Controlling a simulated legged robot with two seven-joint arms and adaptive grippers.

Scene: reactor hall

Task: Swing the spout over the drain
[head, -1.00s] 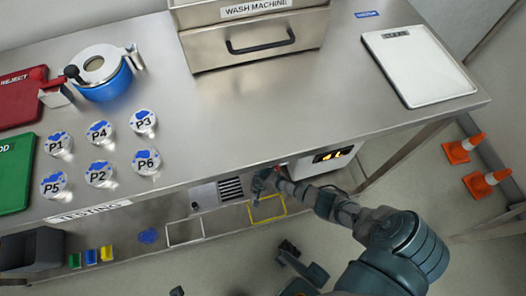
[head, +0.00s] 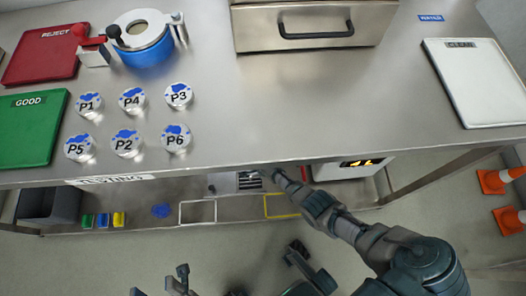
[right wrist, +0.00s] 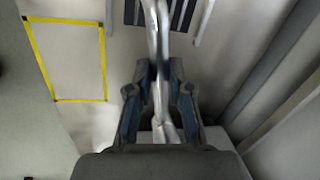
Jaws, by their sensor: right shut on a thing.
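The spout is a shiny metal tube (right wrist: 153,30), running upward in the right wrist view from between my right gripper's fingers (right wrist: 156,95). That gripper is shut on it. The drain, a dark slotted grille (right wrist: 172,13), is at the top edge of that view, partly behind the tube. In the head view the grille (head: 249,180) sits under the front of the bench, just left of my right gripper (head: 268,174); the spout cannot be made out there. Dark parts of mine (head: 180,281) show at the bottom; my left gripper's state is unclear.
The steel bench (head: 300,125) overhangs the lower shelf. Orange cones (head: 494,181) are on the floor.

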